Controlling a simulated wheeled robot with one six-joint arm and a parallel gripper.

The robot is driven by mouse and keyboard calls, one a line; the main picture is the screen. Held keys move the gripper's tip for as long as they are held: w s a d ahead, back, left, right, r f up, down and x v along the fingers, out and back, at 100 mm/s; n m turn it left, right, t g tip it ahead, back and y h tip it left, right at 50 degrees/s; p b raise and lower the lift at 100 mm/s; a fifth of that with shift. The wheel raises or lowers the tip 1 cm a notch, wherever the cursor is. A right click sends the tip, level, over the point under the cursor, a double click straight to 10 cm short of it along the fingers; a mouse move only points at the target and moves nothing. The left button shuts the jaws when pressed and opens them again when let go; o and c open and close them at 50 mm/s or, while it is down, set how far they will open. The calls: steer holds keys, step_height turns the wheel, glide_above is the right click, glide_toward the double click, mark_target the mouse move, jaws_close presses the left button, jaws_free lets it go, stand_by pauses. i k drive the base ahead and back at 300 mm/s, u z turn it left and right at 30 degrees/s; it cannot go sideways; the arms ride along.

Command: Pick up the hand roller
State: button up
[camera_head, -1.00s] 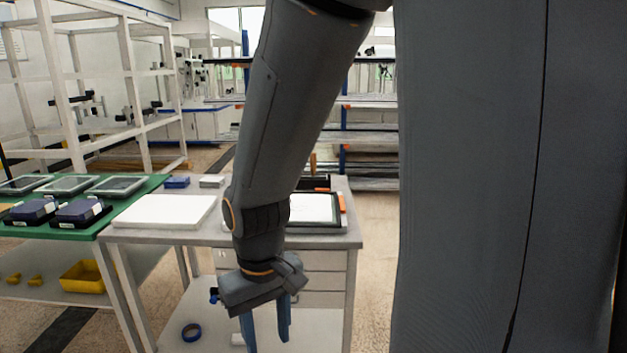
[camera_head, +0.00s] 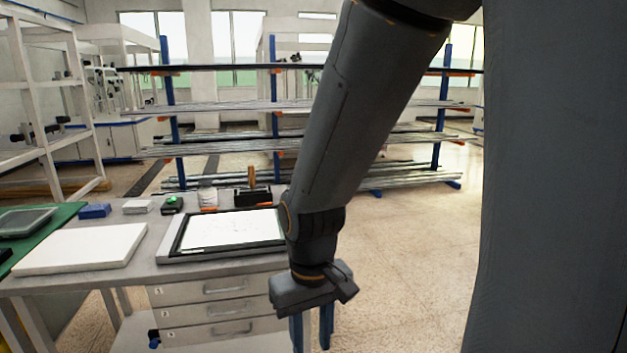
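A tool with an upright wooden handle and a dark, wide body (camera_head: 252,194), which looks like the hand roller, stands at the back of the grey workbench (camera_head: 190,274), behind a black-framed panel. My gripper (camera_head: 312,335) hangs pointing down in front of the bench's right end, lower than the benchtop and well apart from the roller. Its two blue-grey fingers are spread with nothing seen between them. The fingertips are near the bottom edge of the picture.
A black-framed white panel (camera_head: 230,231) lies between the bench front and the roller. A white slab (camera_head: 82,247), a white cup (camera_head: 208,197), a small green-topped dark box (camera_head: 172,205) and a blue box (camera_head: 95,211) share the bench. A rack (camera_head: 275,120) stands behind; floor at right is clear.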

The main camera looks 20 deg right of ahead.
mark_target(252, 174)
steer(key=z, duration=1.45)
steer(key=i, duration=3.45)
steer(key=u, duration=3)
